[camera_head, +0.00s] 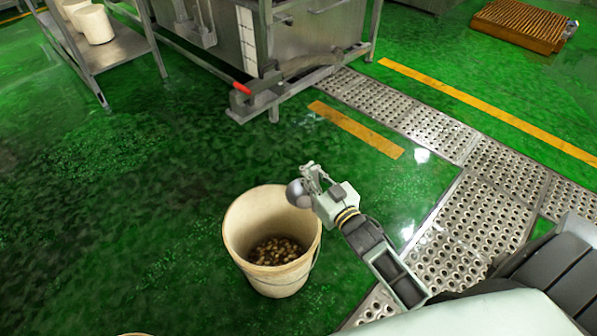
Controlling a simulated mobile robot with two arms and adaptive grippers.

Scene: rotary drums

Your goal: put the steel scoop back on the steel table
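My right gripper (312,183) reaches in from the right and is over the right rim of a cream bucket. It appears shut on the steel scoop (297,192), whose rounded grey bowl shows at the fingertips; the scoop's handle is hidden by the gripper. The scoop is above the bucket's rim, apart from the contents. A steel table (124,47) stands at the upper left, far from the gripper, with white containers (94,24) on it. My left gripper is not in view.
The cream bucket (240,235) stands on the green floor with small brown pieces (276,251) inside. A steel machine (300,45) with a red-handled lever (242,88) is at the top centre. Perforated floor plates (470,225) run along the right. Green floor between bucket and table is clear.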

